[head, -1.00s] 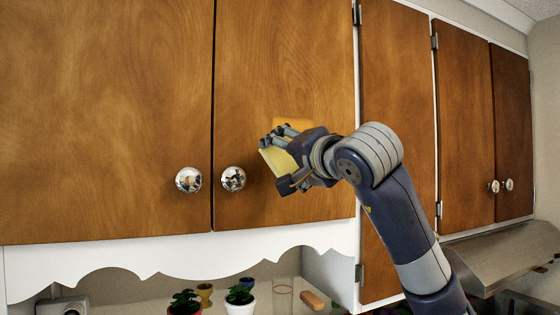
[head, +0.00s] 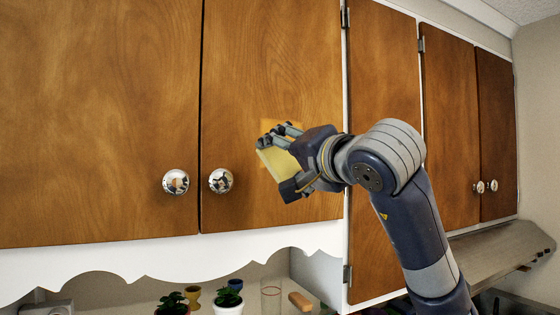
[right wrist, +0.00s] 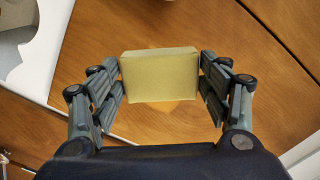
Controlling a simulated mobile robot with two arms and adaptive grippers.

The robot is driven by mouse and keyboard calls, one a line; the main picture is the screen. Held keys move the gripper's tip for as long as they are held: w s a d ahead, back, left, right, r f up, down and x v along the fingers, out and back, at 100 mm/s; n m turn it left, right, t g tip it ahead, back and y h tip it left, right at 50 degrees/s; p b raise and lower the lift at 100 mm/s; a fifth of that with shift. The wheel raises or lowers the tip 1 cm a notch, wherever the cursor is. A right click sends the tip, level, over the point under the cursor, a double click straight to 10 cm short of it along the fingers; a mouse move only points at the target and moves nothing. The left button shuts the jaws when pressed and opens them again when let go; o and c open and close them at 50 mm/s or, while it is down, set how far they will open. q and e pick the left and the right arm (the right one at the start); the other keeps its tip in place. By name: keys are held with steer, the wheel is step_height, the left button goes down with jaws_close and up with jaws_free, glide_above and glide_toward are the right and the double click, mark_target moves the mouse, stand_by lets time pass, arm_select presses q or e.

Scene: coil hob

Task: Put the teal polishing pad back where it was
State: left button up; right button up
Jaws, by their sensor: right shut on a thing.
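My right gripper (head: 278,148) is shut on a pale yellow block-shaped pad (head: 278,162) in front of the wooden cabinet door. In the right wrist view the pad (right wrist: 160,76) sits between the two fingers, its broad face toward the camera. An orange patch (head: 293,127) shows on the door just behind the pad; it also shows below the pad in the right wrist view (right wrist: 172,106). Whether the pad touches the door I cannot tell. No teal pad is in view. My left gripper is not in view.
Two round metal knobs (head: 176,182) (head: 220,180) stick out left of the gripper. Below, a counter holds potted plants (head: 228,300), small cups (head: 193,297), a clear glass (head: 271,299) and a brown block (head: 300,301). A range hood (head: 500,252) is at right.

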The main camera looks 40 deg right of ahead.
steer(key=shift+s+a, duration=0.1)
steer(key=shift+s, duration=0.15)
steer(key=shift+w, duration=0.15)
